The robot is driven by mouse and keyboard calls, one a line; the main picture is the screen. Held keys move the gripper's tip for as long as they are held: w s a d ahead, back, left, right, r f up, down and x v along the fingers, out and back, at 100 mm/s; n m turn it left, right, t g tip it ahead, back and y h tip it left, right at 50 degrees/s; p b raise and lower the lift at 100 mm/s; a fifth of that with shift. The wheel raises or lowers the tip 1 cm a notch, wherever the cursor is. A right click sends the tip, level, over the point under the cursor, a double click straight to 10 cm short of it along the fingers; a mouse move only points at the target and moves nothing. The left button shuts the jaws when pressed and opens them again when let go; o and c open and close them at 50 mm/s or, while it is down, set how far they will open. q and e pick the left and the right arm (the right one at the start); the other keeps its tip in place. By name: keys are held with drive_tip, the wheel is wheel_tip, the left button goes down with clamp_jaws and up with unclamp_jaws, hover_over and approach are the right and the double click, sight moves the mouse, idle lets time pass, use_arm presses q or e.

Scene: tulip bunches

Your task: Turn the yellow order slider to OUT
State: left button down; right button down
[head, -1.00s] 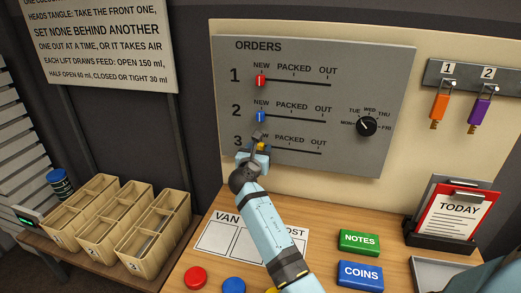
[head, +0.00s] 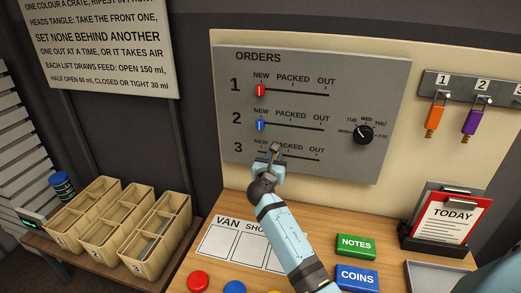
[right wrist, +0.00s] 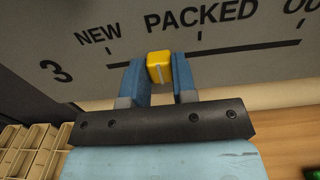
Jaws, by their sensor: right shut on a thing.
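The yellow slider (right wrist: 160,67) of row 3 sits on its dark track on the grey orders board (head: 380,90). In the right wrist view it stands between the NEW and PACKED marks, roughly midway, with OUT at the far right end. My right gripper (right wrist: 160,78) is shut on it, one blue finger on each side. In the head view the right gripper (head: 270,163) covers the left part of row 3 and mostly hides the slider. My left gripper is not in view.
The red slider (head: 260,90) and blue slider (head: 260,125) stand at NEW in rows 1 and 2. A black day dial (head: 363,134) is at the board's right. The track toward OUT is clear. NOTES (head: 356,246) and COINS (head: 357,277) blocks lie on the desk below.

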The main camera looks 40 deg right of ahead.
sight(316, 159)
drive_tip(key=s+d+p, duration=0.1)
drive_tip(key=s+d, duration=0.1)
drive_tip(key=s, duration=0.1)
drive_tip(key=s+d+p, duration=0.2)
drive_tip(key=s+d, duration=0.1)
drive_tip(key=s+d+p, duration=0.2)
drive_tip(key=s, duration=0.1)
drive_tip(key=shift+d+r, duration=0.15)
drive_tip(key=shift+d, duration=0.2)
drive_tip(key=shift+s+d+p, duration=0.35)
drive_tip(key=shift+s+d, duration=0.05)
drive_tip(key=shift+s, duration=0.05)
drive_tip(key=c, duration=0.9)
unclamp_jaws()
